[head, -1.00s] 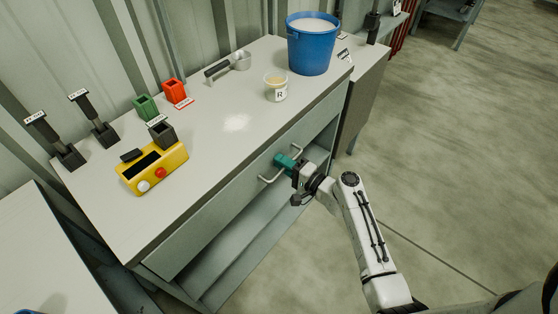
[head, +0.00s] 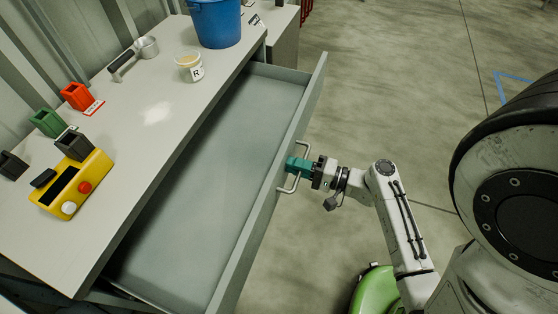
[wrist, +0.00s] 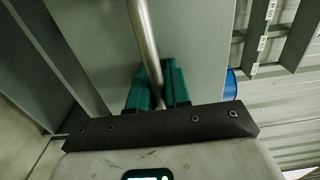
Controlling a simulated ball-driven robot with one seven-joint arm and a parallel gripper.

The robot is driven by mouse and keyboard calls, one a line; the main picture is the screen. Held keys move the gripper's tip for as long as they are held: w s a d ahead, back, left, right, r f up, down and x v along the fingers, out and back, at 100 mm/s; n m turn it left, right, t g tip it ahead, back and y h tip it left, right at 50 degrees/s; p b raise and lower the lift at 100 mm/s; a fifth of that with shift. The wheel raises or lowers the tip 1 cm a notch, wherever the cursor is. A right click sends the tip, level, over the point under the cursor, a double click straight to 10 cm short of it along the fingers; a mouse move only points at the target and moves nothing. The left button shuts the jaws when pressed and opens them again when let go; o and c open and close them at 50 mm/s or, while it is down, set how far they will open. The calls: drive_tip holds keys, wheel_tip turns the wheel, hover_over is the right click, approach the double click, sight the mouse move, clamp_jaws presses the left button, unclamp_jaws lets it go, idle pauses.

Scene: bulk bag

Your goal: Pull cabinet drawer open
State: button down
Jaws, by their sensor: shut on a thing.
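The cabinet drawer (head: 214,150) is pulled well out from under the light worktop in the head view, and its empty grey inside shows. Its metal bar handle (head: 293,186) is on the drawer's front panel. My gripper (head: 294,165), with teal fingers, is shut on the handle from the outer side. In the wrist view the handle bar (wrist: 147,45) runs between the teal fingers (wrist: 157,88), and the drawer front (wrist: 195,50) lies behind it.
On the worktop (head: 150,135) stand a blue bucket (head: 216,24), a labelled tub (head: 189,67), a metal scoop (head: 135,56), red (head: 77,96) and green (head: 47,122) holders, and a yellow control box (head: 72,185). Open floor (head: 400,90) lies to the right.

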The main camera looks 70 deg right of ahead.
drive_tip(key=shift+s, duration=0.4)
drive_tip(key=shift+d, duration=0.1)
drive_tip(key=c, duration=1.2)
unclamp_jaws()
drive_tip(key=shift+o, duration=0.2)
drive_tip(key=s+b, duration=0.1)
drive_tip(key=s, duration=0.9)
drive_tip(key=shift+s+d+b, duration=0.15)
drive_tip(key=shift+s+b, duration=0.15)
drive_tip(key=shift+s, duration=0.05)
